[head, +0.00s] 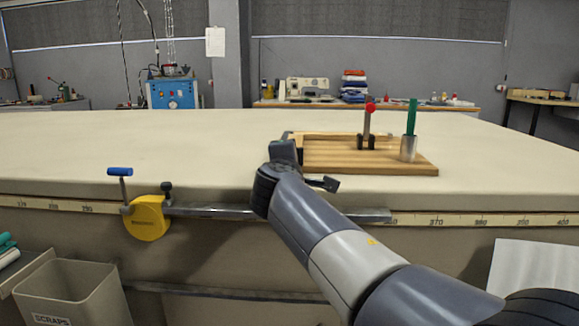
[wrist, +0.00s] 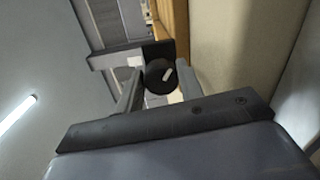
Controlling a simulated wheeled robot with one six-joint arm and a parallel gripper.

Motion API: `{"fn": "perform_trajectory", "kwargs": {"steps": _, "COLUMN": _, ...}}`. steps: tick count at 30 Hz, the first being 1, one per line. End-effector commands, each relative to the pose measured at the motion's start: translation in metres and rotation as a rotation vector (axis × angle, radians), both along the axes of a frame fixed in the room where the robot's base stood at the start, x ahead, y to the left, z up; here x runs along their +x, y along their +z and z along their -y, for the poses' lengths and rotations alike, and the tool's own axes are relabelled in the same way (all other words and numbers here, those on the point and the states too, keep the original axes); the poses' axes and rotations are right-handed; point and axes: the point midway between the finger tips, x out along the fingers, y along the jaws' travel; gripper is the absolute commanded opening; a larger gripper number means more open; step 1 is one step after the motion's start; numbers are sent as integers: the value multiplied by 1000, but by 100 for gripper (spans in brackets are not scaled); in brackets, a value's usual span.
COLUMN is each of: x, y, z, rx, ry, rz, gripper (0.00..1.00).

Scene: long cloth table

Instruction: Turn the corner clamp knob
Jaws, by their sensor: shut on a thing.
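The corner clamp knob (wrist: 156,72) is a dark round knob with a white mark on its face, in the middle of the wrist view. My gripper (wrist: 158,88) has one grey finger on each side of the knob and is shut on it. In the head view my gripper (head: 284,151) is over the table at the left end of the wooden board (head: 330,160). My own arm and gripper hide the knob there. The clamp body is mostly hidden, so I cannot tell its full shape.
A toggle clamp with a red tip (head: 370,108) and a metal cup with a green rod (head: 408,149) stand on the board. A yellow tool with a blue handle (head: 148,220) is at the table's front edge. The cloth table (head: 120,145) is clear on the left.

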Motion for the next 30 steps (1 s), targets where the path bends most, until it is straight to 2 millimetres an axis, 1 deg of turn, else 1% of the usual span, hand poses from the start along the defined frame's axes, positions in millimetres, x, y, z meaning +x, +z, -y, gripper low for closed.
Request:
{"fn": "perform_trajectory", "kwargs": {"steps": 1, "x": 0, "y": -3, "z": 0, "rx": 7, "ry": -1, "rz": -4, "gripper": 13}}
{"fn": "perform_trajectory", "kwargs": {"steps": 15, "x": 0, "y": -3, "z": 0, "rx": 20, "ry": -1, "rz": -4, "gripper": 13}}
{"fn": "perform_trajectory", "kwargs": {"steps": 16, "x": 0, "y": -3, "z": 0, "rx": 20, "ry": -1, "rz": -4, "gripper": 36}}
{"fn": "perform_trajectory", "kwargs": {"steps": 21, "x": 0, "y": -2, "z": 0, "rx": 20, "ry": -1, "rz": -3, "gripper": 50}}
{"fn": "perform_trajectory", "kwargs": {"steps": 24, "x": 0, "y": -2, "z": 0, "rx": 19, "ry": -1, "rz": -2, "gripper": 57}}
{"fn": "perform_trajectory", "kwargs": {"steps": 30, "x": 0, "y": -2, "z": 0, "rx": 19, "ry": -1, "rz": -3, "gripper": 57}}
